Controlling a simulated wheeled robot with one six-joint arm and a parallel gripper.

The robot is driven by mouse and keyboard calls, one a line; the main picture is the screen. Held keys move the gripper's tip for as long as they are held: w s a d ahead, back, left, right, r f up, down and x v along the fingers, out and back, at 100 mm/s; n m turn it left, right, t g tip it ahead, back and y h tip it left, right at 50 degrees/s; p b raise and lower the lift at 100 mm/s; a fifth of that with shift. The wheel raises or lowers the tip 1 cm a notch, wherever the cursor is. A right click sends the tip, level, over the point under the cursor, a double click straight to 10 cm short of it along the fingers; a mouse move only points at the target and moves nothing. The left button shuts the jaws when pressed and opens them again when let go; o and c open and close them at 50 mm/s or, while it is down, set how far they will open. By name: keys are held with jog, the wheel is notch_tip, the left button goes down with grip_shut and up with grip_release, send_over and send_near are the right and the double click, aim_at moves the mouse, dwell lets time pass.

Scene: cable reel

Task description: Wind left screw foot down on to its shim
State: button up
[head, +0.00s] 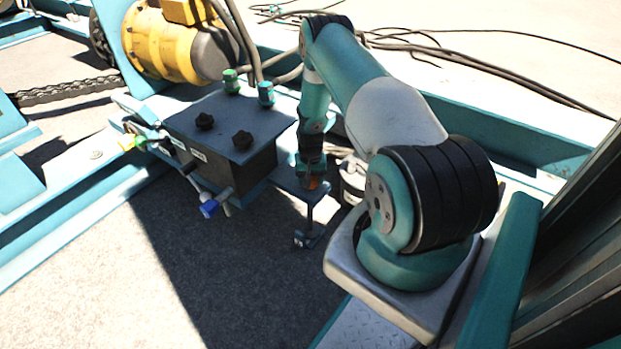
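In the head view a dark screw foot (308,238) hangs below a teal bracket plate (287,187) that juts from the frame beside the dark box. Its thin spindle runs up toward my gripper (312,181). My gripper points straight down, right over the top of the spindle. A small orange part shows at the fingertips; I cannot tell whether it belongs to the screw or to the gripper. The fingers are too small and dark to tell open from shut. I cannot make out a shim under the foot, nor whether the foot touches anything.
A dark-topped box (235,124) with two black knobs stands left of my gripper. A blue-capped fitting (209,208) sticks out from its front. A yellow motor (170,45) is behind. Cables (480,85) run across the teal frame at right. The concrete floor in front is clear.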

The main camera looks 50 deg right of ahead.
jog(key=shift+m, duration=0.4)
jog(key=o, duration=0.9)
jog(key=shift+r, duration=0.1)
notch_tip(320, 180, up, 17)
jog(key=p, duration=0.5)
jog(key=shift+r, duration=0.15)
